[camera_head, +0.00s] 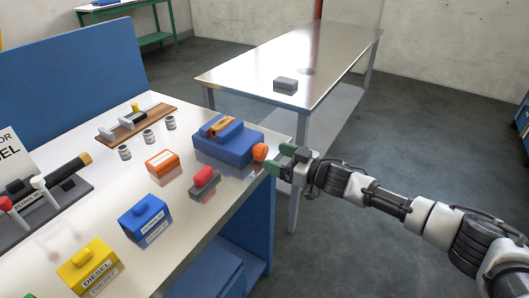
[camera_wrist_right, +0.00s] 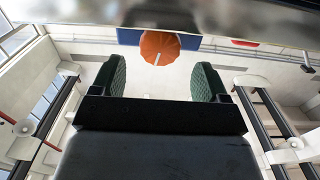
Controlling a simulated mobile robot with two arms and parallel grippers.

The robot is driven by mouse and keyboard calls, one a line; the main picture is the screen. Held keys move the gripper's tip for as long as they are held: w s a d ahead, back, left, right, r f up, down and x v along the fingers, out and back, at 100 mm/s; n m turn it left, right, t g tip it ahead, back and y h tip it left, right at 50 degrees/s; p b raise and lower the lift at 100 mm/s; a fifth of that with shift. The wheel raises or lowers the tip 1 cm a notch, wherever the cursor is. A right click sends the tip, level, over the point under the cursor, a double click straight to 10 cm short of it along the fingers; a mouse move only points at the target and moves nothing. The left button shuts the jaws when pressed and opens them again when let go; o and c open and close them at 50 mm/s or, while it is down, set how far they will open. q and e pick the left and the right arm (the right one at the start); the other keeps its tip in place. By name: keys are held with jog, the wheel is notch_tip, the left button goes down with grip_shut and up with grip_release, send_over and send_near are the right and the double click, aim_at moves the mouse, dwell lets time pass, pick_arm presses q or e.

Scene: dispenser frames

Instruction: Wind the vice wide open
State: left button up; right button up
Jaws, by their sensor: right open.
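The blue vice (camera_head: 228,143) stands on the white bench near its right edge, with an orange-brown piece on its top. Its orange round knob (camera_head: 260,152) sticks out to the right, toward my right gripper. My right gripper (camera_head: 276,160) is open, with green-padded fingers close to the knob. In the right wrist view the knob (camera_wrist_right: 160,47) lies ahead of the two green fingers (camera_wrist_right: 163,82), roughly midway between them, with a white mark on its face. It appears to be just beyond the fingertips. Part of the blue vice (camera_wrist_right: 130,36) shows behind the knob. My left gripper is not in view.
On the bench (camera_head: 190,240) stand a red-and-grey object (camera_head: 204,183), an orange box (camera_head: 162,163), a blue box (camera_head: 146,219), a yellow diesel box (camera_head: 90,266) and several small cans (camera_head: 148,136). A metal table (camera_head: 320,55) with a grey block (camera_head: 286,85) stands behind.

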aim_at(265, 153)
jog(key=shift+x, duration=2.3)
jog(key=c, duration=0.9)
jog(key=shift+n, duration=1.4)
jog(key=o, duration=0.9)
jog(key=shift+s, duration=0.1)
jog(key=v, duration=1)
jog(key=shift+s+d, duration=0.2)
jog(key=shift+d, duration=0.15)
